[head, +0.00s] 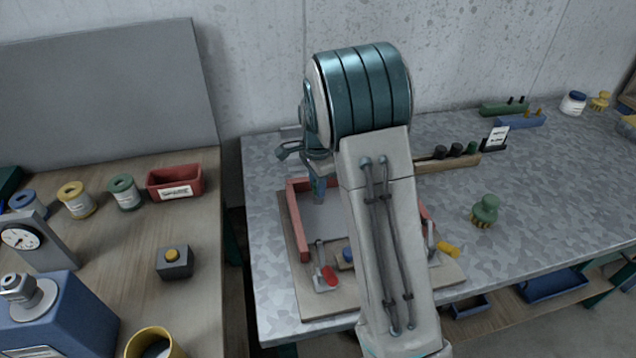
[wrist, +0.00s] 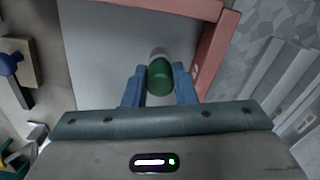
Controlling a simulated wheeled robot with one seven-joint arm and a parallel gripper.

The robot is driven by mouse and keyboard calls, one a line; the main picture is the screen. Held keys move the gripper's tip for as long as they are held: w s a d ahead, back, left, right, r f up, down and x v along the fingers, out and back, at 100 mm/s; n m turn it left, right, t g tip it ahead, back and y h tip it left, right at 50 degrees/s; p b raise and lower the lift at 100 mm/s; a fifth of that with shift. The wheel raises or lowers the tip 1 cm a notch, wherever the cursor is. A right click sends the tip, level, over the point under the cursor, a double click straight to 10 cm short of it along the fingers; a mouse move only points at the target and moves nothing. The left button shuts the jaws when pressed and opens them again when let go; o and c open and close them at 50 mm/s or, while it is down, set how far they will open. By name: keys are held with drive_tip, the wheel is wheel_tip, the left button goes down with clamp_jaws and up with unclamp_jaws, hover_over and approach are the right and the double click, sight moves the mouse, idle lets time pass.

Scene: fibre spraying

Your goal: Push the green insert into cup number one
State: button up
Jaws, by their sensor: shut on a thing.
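In the wrist view, my gripper (wrist: 160,82) has its two blue fingers closed around a rounded green piece (wrist: 160,78), which looks like the green insert. A pale whitish part shows just beyond its far end; I cannot tell whether this belongs to the piece or to a cup. The piece is over the grey plate (wrist: 100,45), near the corner of the pink-red frame (wrist: 218,45). In the head view, my gripper (head: 318,190) points down over the framed plate, largely hidden by my arm, and the green piece is hidden. I cannot make out any cup number.
The fixture board (head: 285,245) carries a red-handled clamp (head: 328,276) and a yellow-handled clamp (head: 446,248). A green knob-like piece with a yellowish underside (head: 485,210) stands right of it. Racks (head: 518,120) stand at the back right. Bare grey tabletop (head: 560,190) lies at right.

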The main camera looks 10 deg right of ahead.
drive_tip(key=shift+f+b, duration=0.3)
drive_tip(key=shift+f, duration=0.2)
drive_tip(key=o, duration=1.1)
wheel_tip(320, 180, up, 14)
drive_tip(key=shift+f+b, duration=0.1)
drive_tip(key=shift+b, duration=0.45)
drive_tip(key=s+n+t, duration=0.1)
drive_tip(key=s+n, duration=0.4)
drive_tip(key=s, duration=0.4)
drive_tip(key=s+f+n+t, duration=0.1)
drive_tip(key=s+n, duration=0.4)
drive_tip(key=s, duration=0.4)
drive_tip(key=s+n+t, duration=0.1)
drive_tip(key=s+n, duration=0.4)
drive_tip(key=s, duration=0.5)
drive_tip(key=shift+d+f, duration=0.2)
drive_tip(key=shift+f, duration=0.05)
